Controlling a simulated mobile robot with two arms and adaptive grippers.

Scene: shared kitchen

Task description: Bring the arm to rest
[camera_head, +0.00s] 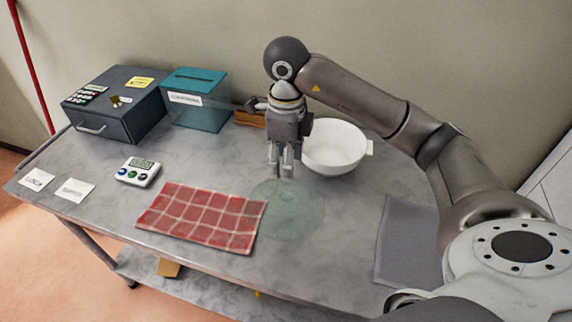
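My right arm comes in from the right and bends over at its elbow above the back of the table (225,262). My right gripper (281,172) hangs pointing down above the table, just left of the white bowl (335,148). A narrow gap shows between its two fingers, and nothing is seen held in them. A pale green translucent disc (287,208) lies just in front of and below the fingertips. My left gripper is not in view.
A red checked cloth (203,216), a timer (138,171) and two white cards lie toward the front left. A dark cash box (115,103), a teal box (196,99) and a small wooden object (249,118) stand at the back. A grey mat (407,241) lies at right.

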